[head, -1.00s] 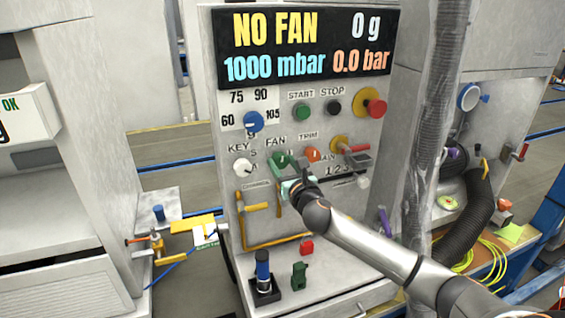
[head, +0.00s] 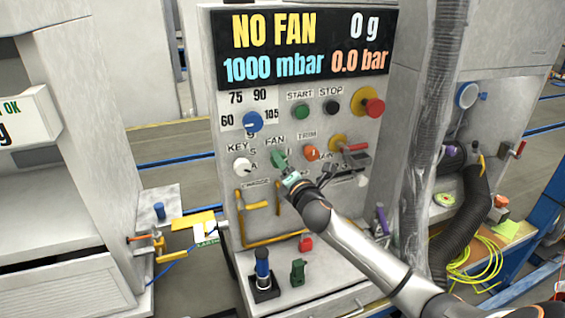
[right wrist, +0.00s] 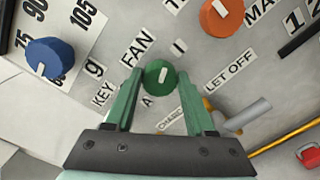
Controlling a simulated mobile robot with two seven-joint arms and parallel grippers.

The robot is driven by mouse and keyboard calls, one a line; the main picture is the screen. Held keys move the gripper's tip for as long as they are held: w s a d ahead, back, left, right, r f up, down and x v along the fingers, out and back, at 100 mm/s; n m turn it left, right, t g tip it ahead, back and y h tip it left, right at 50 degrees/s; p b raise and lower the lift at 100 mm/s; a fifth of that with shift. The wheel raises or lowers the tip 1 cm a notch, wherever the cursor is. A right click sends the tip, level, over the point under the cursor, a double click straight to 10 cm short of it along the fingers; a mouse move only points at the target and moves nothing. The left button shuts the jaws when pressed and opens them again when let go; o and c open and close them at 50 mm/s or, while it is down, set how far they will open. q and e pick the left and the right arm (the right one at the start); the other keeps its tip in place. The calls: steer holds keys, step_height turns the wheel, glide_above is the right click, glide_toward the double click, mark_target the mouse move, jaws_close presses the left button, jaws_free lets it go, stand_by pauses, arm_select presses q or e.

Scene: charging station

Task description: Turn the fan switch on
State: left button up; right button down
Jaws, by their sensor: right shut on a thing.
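The fan switch is a round green knob with a white mark, below the FAN label on the panel. In the right wrist view the fan switch (right wrist: 156,84) sits between the green fingertips of my right gripper (right wrist: 160,75), which is shut on it. The white mark on the knob is slightly tilted in that view. In the head view the right gripper (head: 284,168) reaches up to the fan switch (head: 277,158) from the lower right and partly covers it. The display (head: 300,45) reads NO FAN. My left gripper is not in view.
An orange trim knob (head: 311,153) is right of the fan switch, and a white key knob (head: 242,166) is left of it. A blue dial (head: 253,121) and the green start button (head: 302,110) are above. Yellow pipes (head: 245,215) run below.

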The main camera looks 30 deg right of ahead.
steer(key=m, duration=0.4)
steer(key=shift+m, duration=0.4)
stand_by(0.4)
steer(key=shift+c, duration=1.3)
jaws_free()
steer(key=shift+s+f, duration=0.1)
steer(key=shift+s, duration=0.05)
steer(key=b+v, duration=0.1)
steer(key=v, duration=1.1)
steer(key=shift+s, duration=0.15)
